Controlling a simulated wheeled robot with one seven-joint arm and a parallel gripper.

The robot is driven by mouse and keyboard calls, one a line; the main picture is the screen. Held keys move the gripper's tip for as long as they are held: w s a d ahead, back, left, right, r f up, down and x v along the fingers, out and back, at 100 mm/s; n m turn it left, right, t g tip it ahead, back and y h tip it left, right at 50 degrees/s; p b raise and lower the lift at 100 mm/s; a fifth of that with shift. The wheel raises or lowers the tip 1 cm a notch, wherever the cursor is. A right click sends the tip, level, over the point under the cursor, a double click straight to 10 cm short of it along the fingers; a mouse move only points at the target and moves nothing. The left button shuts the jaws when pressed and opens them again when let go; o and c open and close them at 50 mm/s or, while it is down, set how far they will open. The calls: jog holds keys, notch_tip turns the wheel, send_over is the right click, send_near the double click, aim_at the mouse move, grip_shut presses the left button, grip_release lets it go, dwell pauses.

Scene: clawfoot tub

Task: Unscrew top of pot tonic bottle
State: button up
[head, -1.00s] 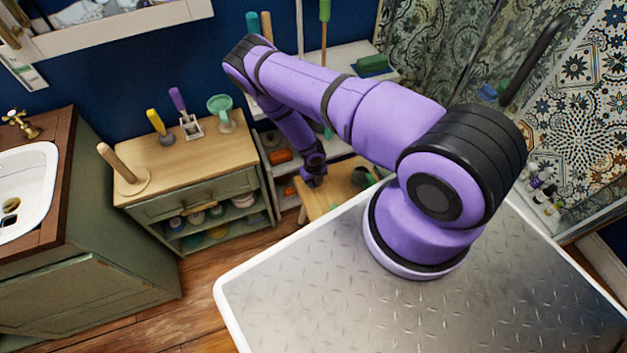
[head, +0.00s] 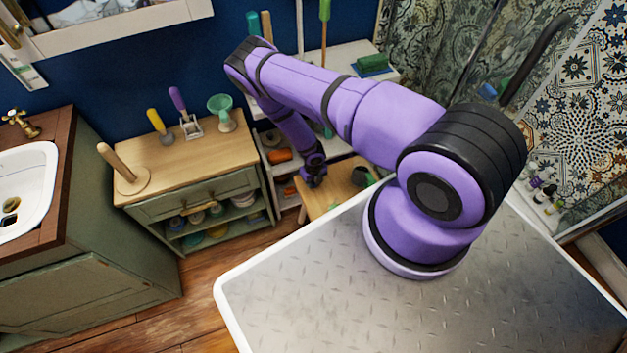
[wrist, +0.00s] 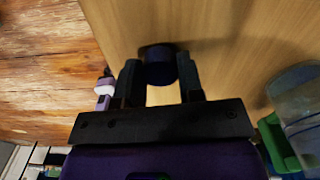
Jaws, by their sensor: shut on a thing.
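In the wrist view a dark, rounded thing (wrist: 158,64), which looks like the top of the pot tonic bottle, sits between the fingers of my gripper (wrist: 159,76). The fingers touch it from both sides, and my gripper is shut on it. It stands over a wooden surface (wrist: 225,35); whether a bottle body lies below it is hidden. In the head view my gripper (head: 314,181) is small and dark at the left end of a low wooden bench (head: 335,193); the bottle cannot be made out there.
A small purple and white item (wrist: 104,92) is left of my fingers, past the bench edge. A clear bluish container (wrist: 300,110) and a green part (wrist: 277,143) are close on the right. In the head view a wooden-topped cabinet (head: 215,160) stands left of the bench.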

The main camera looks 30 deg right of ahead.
jog(key=shift+f, duration=0.35)
dwell(0.3)
jog(key=o, duration=1)
jog(key=shift+r, duration=0.15)
jog(key=shift+r, duration=3.85)
notch_tip(320, 180, up, 11)
